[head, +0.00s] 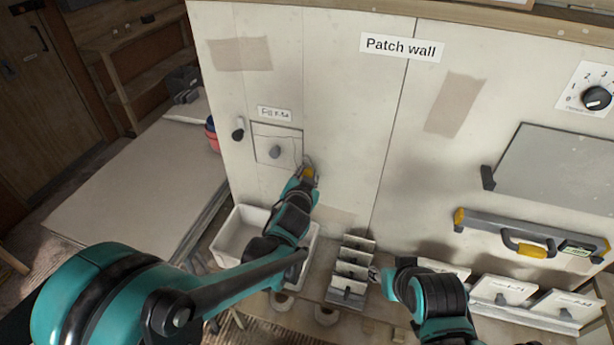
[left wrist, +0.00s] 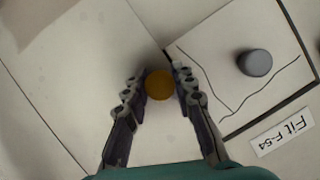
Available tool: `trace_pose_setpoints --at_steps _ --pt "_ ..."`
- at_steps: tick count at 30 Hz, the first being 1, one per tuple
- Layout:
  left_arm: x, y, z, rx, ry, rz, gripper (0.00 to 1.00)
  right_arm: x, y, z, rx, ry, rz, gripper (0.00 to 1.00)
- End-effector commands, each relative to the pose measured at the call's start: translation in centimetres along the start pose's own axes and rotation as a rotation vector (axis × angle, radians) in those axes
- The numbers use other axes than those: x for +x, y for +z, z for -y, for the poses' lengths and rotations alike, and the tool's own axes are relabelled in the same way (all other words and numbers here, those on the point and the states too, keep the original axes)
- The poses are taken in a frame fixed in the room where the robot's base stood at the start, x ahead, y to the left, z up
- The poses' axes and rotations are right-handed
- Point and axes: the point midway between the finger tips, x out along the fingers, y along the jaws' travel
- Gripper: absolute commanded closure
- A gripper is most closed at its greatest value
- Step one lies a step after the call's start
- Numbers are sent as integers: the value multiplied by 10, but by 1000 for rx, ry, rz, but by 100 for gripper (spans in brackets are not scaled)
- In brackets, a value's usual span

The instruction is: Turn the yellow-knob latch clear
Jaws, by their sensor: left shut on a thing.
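The yellow knob (left wrist: 160,85) of the latch sits between the two fingers of my left gripper (left wrist: 160,88) in the left wrist view. In the head view my left gripper (head: 308,170) is at the wall, shut on the yellow knob (head: 309,173), beside the lower right corner of a square panel (head: 265,136). The panel has a grey round knob (head: 275,151), also in the left wrist view (left wrist: 255,63). The rest of the latch is hidden behind the gripper. My right gripper (head: 376,274) is low near the metal rack; its fingers are too small to read.
A dark knob (head: 238,128) is left of the panel. A white bin (head: 238,232) and a slotted rack (head: 351,270) stand below. A level with a yellow handle (head: 525,246) and a grey board (head: 555,170) are on the right. The wall between is clear.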

Motion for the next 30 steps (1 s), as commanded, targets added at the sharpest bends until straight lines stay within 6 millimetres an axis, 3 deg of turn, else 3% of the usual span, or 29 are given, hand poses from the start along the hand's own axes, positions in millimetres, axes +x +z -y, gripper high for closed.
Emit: trace_pose_setpoints --at_steps 15,30 --pt "0 1 0 307 -126 1 100 10 7 0 0 0 0 60" --pt "0 1 0 360 -149 3 100 11 8 0 0 0 0 60"
